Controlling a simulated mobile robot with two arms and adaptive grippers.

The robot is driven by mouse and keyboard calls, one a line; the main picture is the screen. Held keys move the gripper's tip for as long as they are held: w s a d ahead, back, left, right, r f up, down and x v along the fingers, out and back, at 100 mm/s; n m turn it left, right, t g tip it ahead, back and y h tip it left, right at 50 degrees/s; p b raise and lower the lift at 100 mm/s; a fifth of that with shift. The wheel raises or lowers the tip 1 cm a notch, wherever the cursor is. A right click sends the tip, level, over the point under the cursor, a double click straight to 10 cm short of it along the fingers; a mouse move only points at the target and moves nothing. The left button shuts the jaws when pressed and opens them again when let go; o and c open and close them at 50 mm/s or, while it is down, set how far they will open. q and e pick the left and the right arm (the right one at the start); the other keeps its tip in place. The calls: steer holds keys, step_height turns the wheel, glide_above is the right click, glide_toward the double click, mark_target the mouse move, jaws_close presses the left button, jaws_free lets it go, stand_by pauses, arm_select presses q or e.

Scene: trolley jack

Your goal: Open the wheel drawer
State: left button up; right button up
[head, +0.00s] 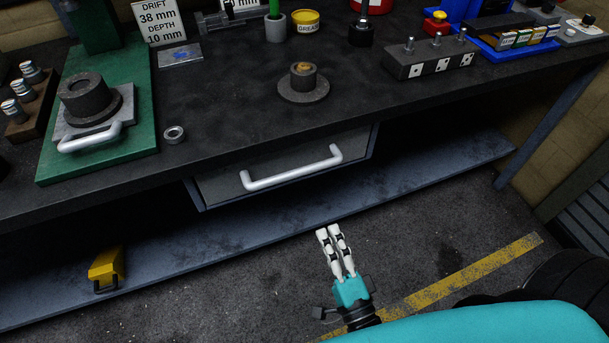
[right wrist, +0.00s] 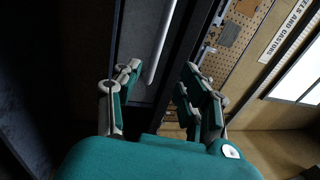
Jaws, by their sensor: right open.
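The wheel drawer (head: 225,184) hangs under the front edge of the workbench and looks shut, its grey front set in a dark frame. Its pale bar handle (head: 292,170) runs across the front. My right gripper (head: 329,230) is below and in front of the handle, apart from it, with its fingers pointing towards the bench. In the right wrist view, its fingers (right wrist: 158,80) are spread and empty. The handle (right wrist: 160,45) shows there as a slanted bar beyond the fingers, on the drawer front (right wrist: 138,35). My left gripper is not in view.
The dark bench top (head: 220,110) overhangs the drawer and holds a flanged hub (head: 303,83), a ring (head: 174,134) and a green press base (head: 125,148). A lower shelf (head: 240,228) runs beneath. A yellow object (head: 107,266) stands at lower left. The floor before the drawer is clear.

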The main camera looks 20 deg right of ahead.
glide_toward(299, 172)
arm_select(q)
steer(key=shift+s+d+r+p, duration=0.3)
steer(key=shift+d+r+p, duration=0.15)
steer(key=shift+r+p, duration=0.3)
arm_select(e)
steer(key=w, duration=0.7)
steer(key=w+r, duration=0.1)
steer(key=w, duration=0.2)
steer(key=shift+w+a, duration=0.15)
steer(key=shift+w, duration=0.05)
jaws_close()
